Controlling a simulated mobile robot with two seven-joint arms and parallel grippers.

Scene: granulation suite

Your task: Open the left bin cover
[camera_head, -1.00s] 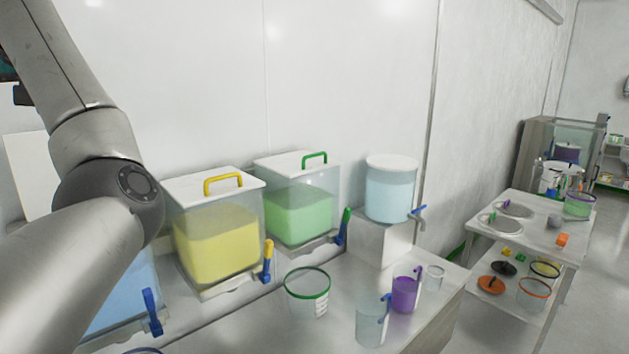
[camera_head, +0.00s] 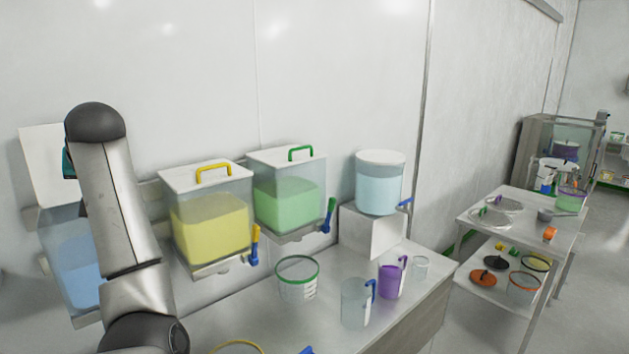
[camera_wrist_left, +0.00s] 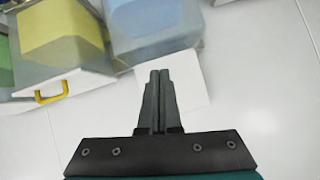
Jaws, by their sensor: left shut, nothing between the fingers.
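The left bin (camera_head: 67,222) is clear with blue contents, at the far left of the head view and partly behind my left arm. Its white cover (camera_head: 45,160) stands upright against the wall at the bin's back, leaving the top uncovered; no handle shows on it. In the left wrist view the blue bin (camera_wrist_left: 150,22) is at the top and the white cover (camera_wrist_left: 185,80) lies beyond the fingertips. My left gripper (camera_wrist_left: 159,75) is shut and empty, and seems apart from the cover. Its fingers are hidden in the head view. My right gripper is out of view.
A yellow-filled bin (camera_head: 212,225) and a green-filled bin (camera_head: 290,195) stand to the right, both with covers down. A round blue container (camera_head: 380,185) sits on a white block. Jugs, including a purple one (camera_head: 391,280), stand on the bench. Bare wall lies above.

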